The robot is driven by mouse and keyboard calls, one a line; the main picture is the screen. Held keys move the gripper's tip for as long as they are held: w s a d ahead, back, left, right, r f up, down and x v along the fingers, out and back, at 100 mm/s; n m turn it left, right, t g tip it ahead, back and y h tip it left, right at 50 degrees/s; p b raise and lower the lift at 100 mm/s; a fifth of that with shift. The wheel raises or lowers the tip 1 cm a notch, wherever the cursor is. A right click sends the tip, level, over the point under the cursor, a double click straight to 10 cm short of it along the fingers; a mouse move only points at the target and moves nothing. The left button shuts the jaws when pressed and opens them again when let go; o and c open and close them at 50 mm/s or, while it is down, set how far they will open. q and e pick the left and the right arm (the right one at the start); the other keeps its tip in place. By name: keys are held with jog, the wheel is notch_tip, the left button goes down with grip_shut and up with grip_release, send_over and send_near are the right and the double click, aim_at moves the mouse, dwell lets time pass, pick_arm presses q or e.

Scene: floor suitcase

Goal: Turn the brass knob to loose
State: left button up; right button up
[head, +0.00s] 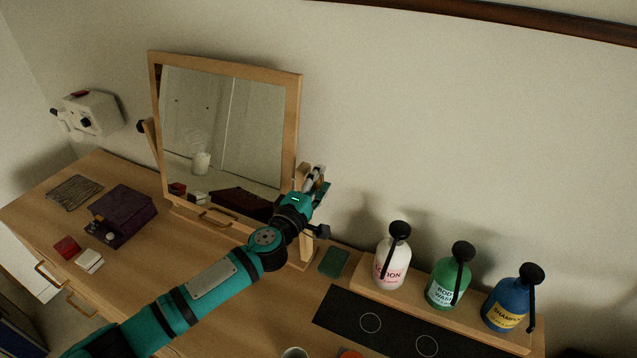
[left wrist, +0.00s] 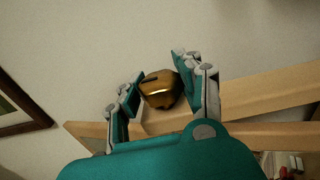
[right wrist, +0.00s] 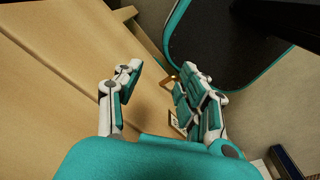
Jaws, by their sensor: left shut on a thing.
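The brass knob (left wrist: 160,88) shows in the left wrist view, a rounded gold piece with a dark slot, beside the wooden frame of the mirror. My left gripper (left wrist: 158,86) is shut on it, with a finger on each side. In the head view my left gripper (head: 315,180) is at the right post of the tilting mirror (head: 299,125), and the knob is hidden there behind the fingers. My right gripper (right wrist: 155,88) shows only in the right wrist view. Its fingers are apart with nothing between them, near a pale wooden surface (right wrist: 60,70).
White, green and blue pump bottles (head: 391,265) stand on a wooden riser right of the mirror. A dark panel (head: 395,325) with two rings lies in front. A purple box (head: 122,215) and small red and white boxes lie on the left of the wooden top (head: 180,275).

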pick_arm(q)
jog(key=shift+f+t+h+b, duration=0.3)
jog(key=shift+t+b, duration=0.65)
jog(key=shift+b, duration=3.25)
jog(key=shift+f+t+h+b, duration=0.15)
jog(key=shift+t+h+b, duration=0.55)
jog(key=shift+b, duration=3.55)
jog(key=shift+f+t+h+b, duration=0.2)
jog(key=shift+t+b, duration=0.95)
jog(key=shift+b, duration=3.05)
jog(key=shift+r+t+b, duration=0.25)
jog(key=shift+t+b, duration=0.05)
jog(key=shift+b, duration=0.65)
jog(key=o, duration=1.2)
jog(key=shift+r, duration=0.2)
jog(key=shift+s, duration=0.1)
jog(key=v, duration=1.2)
jog(key=shift+o, duration=0.3)
